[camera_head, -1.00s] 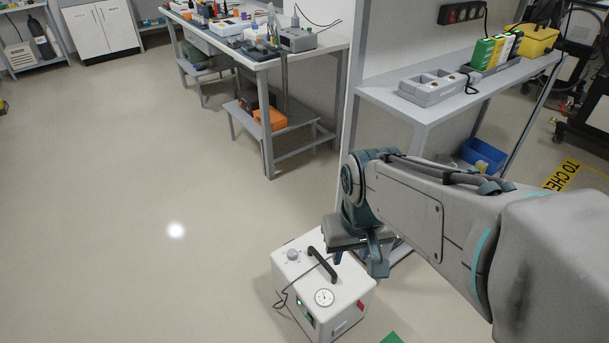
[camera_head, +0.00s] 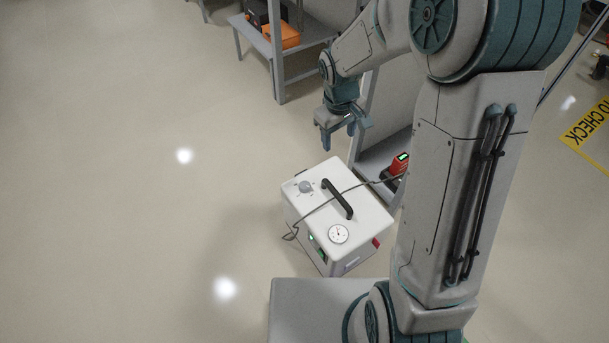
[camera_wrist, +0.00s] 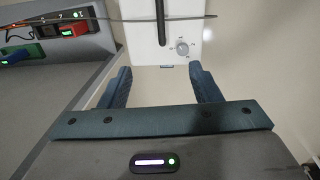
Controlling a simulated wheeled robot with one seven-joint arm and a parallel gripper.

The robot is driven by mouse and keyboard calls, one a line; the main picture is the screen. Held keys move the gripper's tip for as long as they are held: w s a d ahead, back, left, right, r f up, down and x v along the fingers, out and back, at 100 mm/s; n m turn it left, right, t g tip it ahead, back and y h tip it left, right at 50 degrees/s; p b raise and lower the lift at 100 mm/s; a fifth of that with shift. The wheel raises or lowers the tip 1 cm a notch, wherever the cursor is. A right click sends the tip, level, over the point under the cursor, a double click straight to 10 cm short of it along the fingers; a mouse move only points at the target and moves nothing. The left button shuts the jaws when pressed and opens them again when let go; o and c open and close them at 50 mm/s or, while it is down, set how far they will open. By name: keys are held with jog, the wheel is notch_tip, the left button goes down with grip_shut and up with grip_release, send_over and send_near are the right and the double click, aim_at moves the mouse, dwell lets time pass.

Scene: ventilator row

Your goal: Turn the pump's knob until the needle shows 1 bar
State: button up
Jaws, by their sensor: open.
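The pump (camera_head: 335,215) is a white box on the floor with a black handle (camera_head: 337,198) on top. Its round grey knob (camera_head: 306,187) is at the top's far left corner, and its white gauge (camera_head: 338,234) is near the front edge; the needle is too small to read. My gripper (camera_head: 338,140) is open and empty, above and beyond the pump's far edge. In the wrist view the knob (camera_wrist: 182,47) lies ahead of my open fingers (camera_wrist: 160,84), nearer the right one. The gripper touches nothing.
A shelf (camera_head: 375,165) with a red device (camera_head: 399,165) stands close right of the pump. A bench with an orange case (camera_head: 283,38) is behind. The floor to the left is clear.

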aim_at(305, 184)
jog(key=w+a+f+n+b, duration=0.1)
jog(key=w+a+f+n, duration=0.2)
jog(key=f, duration=0.5)
jog(key=w+a+f+n+b, duration=0.1)
jog(key=w+a+f+b, duration=0.15)
jog(key=a+f, duration=0.45)
jog(key=shift+g+y, duration=0.3)
jog(key=shift+y, duration=0.1)
jog(key=f+b, duration=0.1)
jog(key=f, duration=0.4)
jog(key=d+f+b, duration=0.1)
jog(key=f, duration=0.4)
jog(key=f+b, duration=0.2)
jog(key=f, duration=0.3)
jog(key=shift+w+d+f, duration=0.25)
jog(key=shift+d+f, duration=0.05)
jog(key=shift+d, duration=0.05)
